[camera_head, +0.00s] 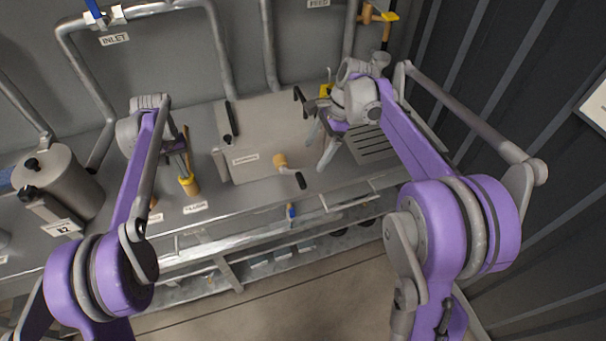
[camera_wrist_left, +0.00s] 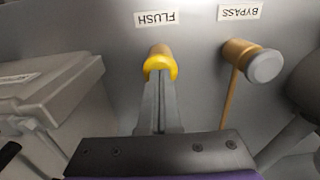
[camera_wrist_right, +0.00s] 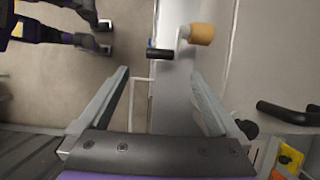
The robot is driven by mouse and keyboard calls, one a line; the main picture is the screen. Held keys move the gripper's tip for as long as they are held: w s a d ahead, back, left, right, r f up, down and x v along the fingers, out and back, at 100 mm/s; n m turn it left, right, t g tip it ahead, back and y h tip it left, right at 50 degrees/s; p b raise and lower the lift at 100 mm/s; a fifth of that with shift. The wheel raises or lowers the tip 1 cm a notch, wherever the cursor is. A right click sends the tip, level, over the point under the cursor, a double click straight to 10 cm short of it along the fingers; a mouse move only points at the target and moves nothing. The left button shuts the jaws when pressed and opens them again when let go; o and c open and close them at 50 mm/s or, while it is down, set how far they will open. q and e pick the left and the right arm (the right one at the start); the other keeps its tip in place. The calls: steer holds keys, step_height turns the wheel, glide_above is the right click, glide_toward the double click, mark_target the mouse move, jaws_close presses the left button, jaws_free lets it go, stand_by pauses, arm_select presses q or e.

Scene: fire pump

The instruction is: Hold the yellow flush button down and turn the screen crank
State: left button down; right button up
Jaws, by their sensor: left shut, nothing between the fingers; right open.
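The yellow flush button (camera_head: 189,184) sits on the front of the counter, above the FLUSH label; it also shows in the left wrist view (camera_wrist_left: 160,64). My left gripper (camera_head: 185,172) is shut and empty, its fingertips at the button's face and seemingly touching it. How far the button is pressed I cannot tell. The screen crank, with a tan hub (camera_head: 279,160) and a black handle (camera_head: 300,180), is on the front of the grey box. My right gripper (camera_head: 318,152) is open and empty; in the right wrist view the crank handle (camera_wrist_right: 160,53) lies beyond its fingers, apart from them.
The BYPASS knob (camera_wrist_left: 262,64) is beside the flush button. A grey canister (camera_head: 58,180) stands at the left. The box lid has a black handle (camera_head: 232,121), and a slotted drain (camera_head: 370,146) is right of the box. Rails (camera_head: 290,222) run below the counter front.

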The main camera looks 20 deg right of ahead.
mark_target(301, 178)
steer(key=x, duration=1)
steer(key=shift+a, duration=0.1)
